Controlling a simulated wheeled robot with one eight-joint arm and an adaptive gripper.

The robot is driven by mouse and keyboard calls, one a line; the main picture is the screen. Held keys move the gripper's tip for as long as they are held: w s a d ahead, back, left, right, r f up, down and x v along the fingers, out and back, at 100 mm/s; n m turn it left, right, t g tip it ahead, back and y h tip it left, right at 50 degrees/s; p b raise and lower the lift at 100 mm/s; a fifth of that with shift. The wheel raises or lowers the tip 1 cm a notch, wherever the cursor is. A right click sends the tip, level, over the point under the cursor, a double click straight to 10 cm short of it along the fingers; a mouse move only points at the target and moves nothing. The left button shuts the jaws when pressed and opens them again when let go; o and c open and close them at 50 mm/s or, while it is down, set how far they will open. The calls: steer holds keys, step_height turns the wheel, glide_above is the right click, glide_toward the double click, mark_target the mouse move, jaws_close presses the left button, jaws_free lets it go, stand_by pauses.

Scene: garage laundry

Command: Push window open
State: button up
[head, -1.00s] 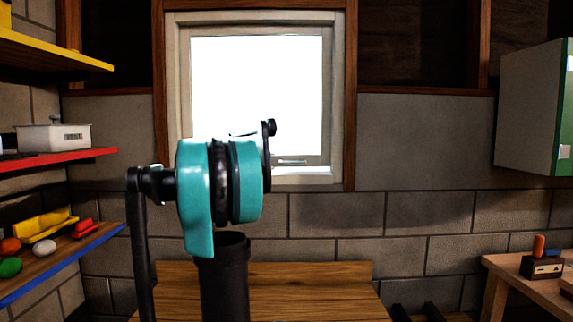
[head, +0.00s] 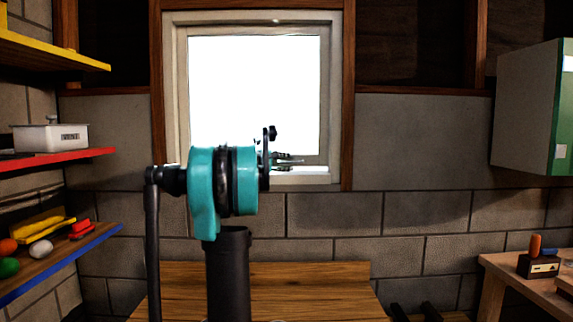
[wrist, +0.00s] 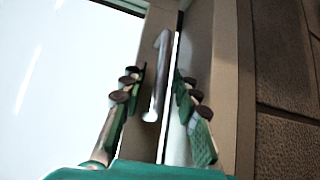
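The window (head: 255,92) is a bright white pane in a pale frame, set in the wall ahead. Its sash looks flush with the frame, but I cannot tell whether there is a small gap. A slim metal handle (wrist: 160,70) sits on the bottom rail of the sash. My gripper (wrist: 159,82) is open, with one finger on each side of the handle. I cannot tell whether either finger touches it. In the head view my gripper (head: 287,159) shows small at the window's lower edge, partly hidden behind my teal arm, and covers the handle.
A wooden surface (head: 310,285) lies below the window. Shelves with a white box (head: 50,138) and coloured items stand at the left. A green cabinet (head: 535,110) hangs at the right above a workbench (head: 500,264).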

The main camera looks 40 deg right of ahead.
jaws_close()
steer(key=shift+m+h, duration=0.4)
steer(key=shift+h, duration=0.1)
steer(key=shift+w+d+f, duration=0.1)
steer(key=shift+w+d, duration=0.9)
steer(key=shift+w, duration=0.25)
steer(key=shift+w+d+f, duration=0.1)
steer(key=shift+w+d, duration=0.9)
steer(key=shift+w, duration=0.2)
jaws_free()
steer(key=shift+a, duration=0.1)
